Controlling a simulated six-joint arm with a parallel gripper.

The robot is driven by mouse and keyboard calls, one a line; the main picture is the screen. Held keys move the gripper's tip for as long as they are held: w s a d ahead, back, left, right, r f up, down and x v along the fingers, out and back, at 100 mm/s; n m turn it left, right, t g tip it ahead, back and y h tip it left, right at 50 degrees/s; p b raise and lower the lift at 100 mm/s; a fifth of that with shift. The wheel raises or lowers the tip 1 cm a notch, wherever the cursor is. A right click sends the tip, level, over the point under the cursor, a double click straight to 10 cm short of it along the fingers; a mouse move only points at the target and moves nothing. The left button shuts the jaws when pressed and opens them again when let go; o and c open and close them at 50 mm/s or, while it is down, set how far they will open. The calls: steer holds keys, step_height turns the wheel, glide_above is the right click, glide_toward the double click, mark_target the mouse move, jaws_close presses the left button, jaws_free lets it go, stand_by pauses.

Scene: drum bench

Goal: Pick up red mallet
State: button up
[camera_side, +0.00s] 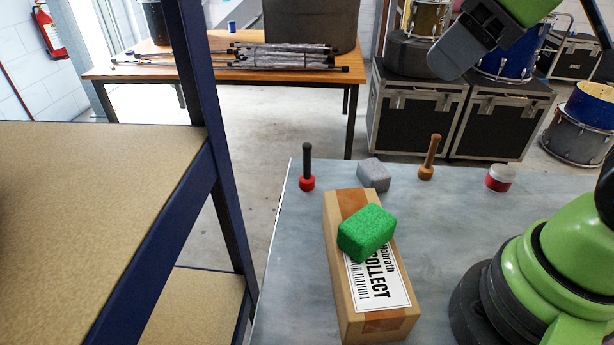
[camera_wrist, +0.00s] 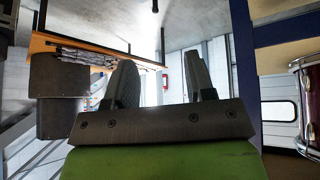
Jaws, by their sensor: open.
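The red mallet (camera_side: 307,184) stands upright on its red head near the back left corner of the grey table (camera_side: 284,275). Its dark handle points up. My gripper shows in the wrist view (camera_wrist: 162,85) with its two fingers apart and nothing between them. The mallet does not show in the wrist view.
A cardboard box (camera_side: 340,285) with a green block (camera_side: 367,233) on top lies in front of the mallet. A grey block (camera_side: 373,174), a tan mallet (camera_side: 428,160) and a red-and-white round container (camera_side: 499,177) stand to the right. A blue-framed shelf (camera_side: 190,205) rises at the left.

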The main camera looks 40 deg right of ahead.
steer(key=w+f+n, duration=0.2)
steer(key=w+n, duration=0.5)
steer(key=n, duration=0.1)
steer(key=n+g+h, duration=0.2)
steer(key=n, duration=1.9)
glide_toward(308, 145)
step_height(308, 145, down, 3)
steer(key=shift+n, duration=0.3)
steer(key=shift+w+r+x, duration=0.1)
steer(key=shift+w+x, duration=0.05)
steer(key=shift+x, duration=1.55)
steer(key=shift+w+r+x, duration=0.1)
steer(key=shift+w+x, duration=0.1)
steer(key=shift+x, duration=1.5)
steer(key=shift+w+x, duration=0.15)
steer(key=shift+x, duration=1.55)
steer(key=shift+d, duration=0.1)
steer(key=shift+c, duration=0.5)
jaws_close()
